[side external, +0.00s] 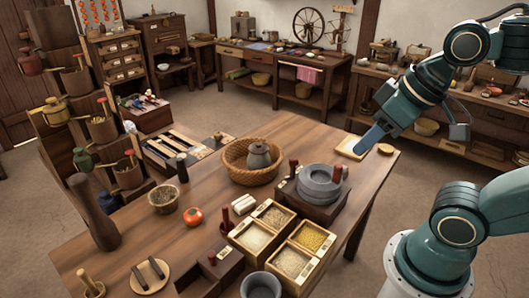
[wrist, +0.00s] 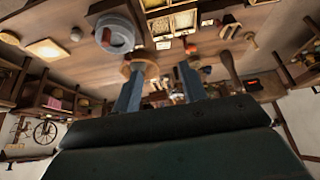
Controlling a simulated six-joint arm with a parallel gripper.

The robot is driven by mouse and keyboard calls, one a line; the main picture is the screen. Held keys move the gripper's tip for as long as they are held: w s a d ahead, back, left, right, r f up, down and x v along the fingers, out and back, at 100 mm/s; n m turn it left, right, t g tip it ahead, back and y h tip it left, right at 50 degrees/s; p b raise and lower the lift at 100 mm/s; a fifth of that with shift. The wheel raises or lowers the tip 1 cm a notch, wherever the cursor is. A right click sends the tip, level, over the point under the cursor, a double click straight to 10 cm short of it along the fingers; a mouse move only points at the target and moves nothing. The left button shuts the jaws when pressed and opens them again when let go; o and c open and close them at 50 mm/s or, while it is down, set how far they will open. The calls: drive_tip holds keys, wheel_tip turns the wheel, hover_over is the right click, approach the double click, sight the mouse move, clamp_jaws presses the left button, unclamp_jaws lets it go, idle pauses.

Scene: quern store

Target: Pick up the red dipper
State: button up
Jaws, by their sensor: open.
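A small red vessel (side external: 30,62), which looks like the red dipper, hangs at the upper left on the dark wooden rack (side external: 45,80). Its handle is hard to make out. A yellow vessel (side external: 53,113) and a green one (side external: 82,158) sit lower on the rack. My gripper (side external: 374,140) is above the table's far right corner, across the table from the red vessel. Its two blue fingers are apart and empty in the wrist view (wrist: 160,90). I cannot make out the red vessel in the wrist view.
Benches line the back wall.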

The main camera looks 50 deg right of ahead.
drive_tip(key=m+g, duration=0.6)
drive_tip(key=m, duration=1.4)
hover_over(224, 206)
wheel_tip(224, 206, down, 19)
drive_tip(key=shift+f, duration=0.1)
drive_tip(key=shift+f, duration=4.2)
